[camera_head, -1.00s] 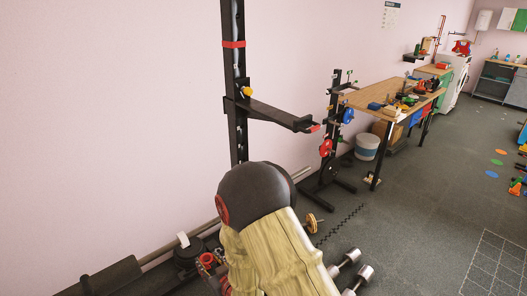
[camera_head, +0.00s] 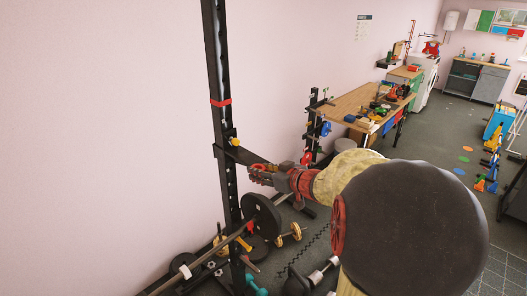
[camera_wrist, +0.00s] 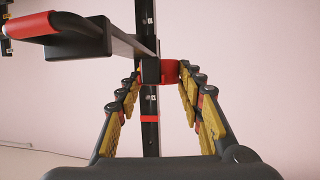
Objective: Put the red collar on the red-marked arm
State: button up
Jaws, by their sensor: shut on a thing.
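The black arm (camera_head: 240,155) sticks out from the tall black upright (camera_head: 221,75), which carries a red band (camera_head: 220,102). The arm's outer end is hidden behind my gripper in the head view. The wrist view shows the arm (camera_wrist: 85,42) at upper left, with its red end (camera_wrist: 32,26) near the camera. My gripper (camera_wrist: 160,75) is shut on the red collar (camera_wrist: 172,72), held at the fingertips in front of the upright. The collar appears beside the arm, not around it. In the head view my gripper (camera_head: 259,174) is just right of the arm's base and slightly lower.
A barbell with a black plate (camera_head: 262,220) stands low below my gripper. Dumbbells (camera_head: 318,273) lie on the floor. A workbench (camera_head: 355,107) and a second rack stand behind. The pink wall is close behind the upright.

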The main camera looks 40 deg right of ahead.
jog(key=s+d+r+m+h+p, duration=0.2)
jog(key=s+d+r+p, duration=0.2)
jog(key=s+d+r, duration=0.5)
send_over(259, 162)
jog(key=s, duration=0.5)
jog(key=f, duration=0.7)
jog(key=shift+a+b, duration=0.3)
jog(key=shift+a, duration=0.05)
jog(key=f, duration=0.1)
jog(key=w+f, duration=0.1)
jog(key=f, duration=0.1)
jog(key=shift+f, duration=0.55)
jog(key=shift+f, duration=0.1)
jog(key=shift+s+f+b, duration=0.1)
jog(key=shift+f+b, duration=0.35)
jog(key=shift+f, duration=0.2)
jog(key=o, duration=1.2)
jog(key=shift+a+f, duration=0.1)
jog(key=shift+f, duration=0.1)
jog(key=shift+r, duration=0.1)
